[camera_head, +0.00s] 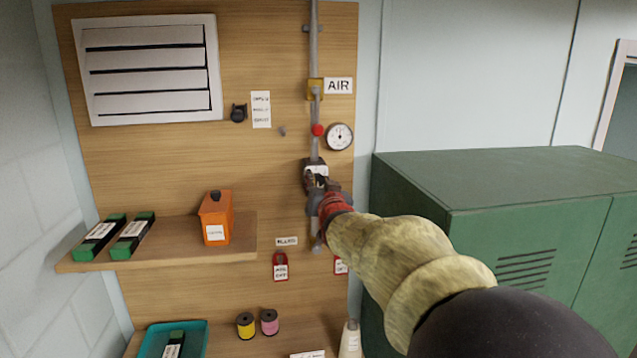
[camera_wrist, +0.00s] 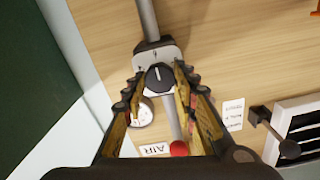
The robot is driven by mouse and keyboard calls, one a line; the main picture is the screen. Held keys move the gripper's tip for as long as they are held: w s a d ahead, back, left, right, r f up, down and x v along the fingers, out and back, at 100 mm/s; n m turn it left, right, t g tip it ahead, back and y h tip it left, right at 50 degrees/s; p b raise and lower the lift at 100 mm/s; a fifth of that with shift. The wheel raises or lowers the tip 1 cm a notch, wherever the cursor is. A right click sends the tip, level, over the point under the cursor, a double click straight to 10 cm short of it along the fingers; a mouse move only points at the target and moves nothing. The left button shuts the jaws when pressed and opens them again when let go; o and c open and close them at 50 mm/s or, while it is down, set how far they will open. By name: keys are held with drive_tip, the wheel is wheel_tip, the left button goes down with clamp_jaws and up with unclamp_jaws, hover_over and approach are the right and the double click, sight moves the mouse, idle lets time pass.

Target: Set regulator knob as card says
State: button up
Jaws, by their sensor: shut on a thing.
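The regulator knob (camera_wrist: 159,79) is black and round with a pale pointer line, set in a grey-white housing (camera_wrist: 153,54) on the air pipe. My gripper (camera_wrist: 160,73) is shut on the knob, one finger on each side. In the head view my gripper (camera_head: 318,184) covers most of the knob, in front of the housing (camera_head: 315,163). The scale marks are too small to read. A white card (camera_head: 261,109) hangs on the wooden board up and left of the regulator. It also shows in the wrist view (camera_wrist: 232,113); its print is too small to read.
A round gauge (camera_head: 339,136) and a red button (camera_head: 317,130) sit above the regulator, below the AIR sign (camera_head: 338,86). A green cabinet (camera_head: 485,180) stands close on the right. A shelf (camera_head: 170,254) with an orange box (camera_head: 216,213) is to the left.

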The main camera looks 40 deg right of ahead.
drive_tip(key=shift+f+n+b, duration=0.1)
drive_tip(key=shift+n+b, duration=0.2)
drive_tip(key=shift+b, duration=0.25)
drive_tip(key=n+b, duration=0.2)
drive_tip(key=b, duration=0.3)
drive_tip(key=shift+f, duration=0.2)
drive_tip(key=n+b, duration=0.3)
drive_tip(key=shift+b, duration=0.4)
drive_tip(key=n+b, duration=0.2)
drive_tip(key=shift+a+r+n, duration=0.1)
drive_tip(key=shift+n, duration=0.3)
drive_tip(key=shift+r+n+b, duration=0.15)
drive_tip(key=shift+n+b, duration=0.75)
drive_tip(key=shift+n, duration=0.8)
drive_tip(key=o, duration=1.2)
drive_tip(key=shift+w, duration=0.1)
drive_tip(key=shift+c, duration=0.2)
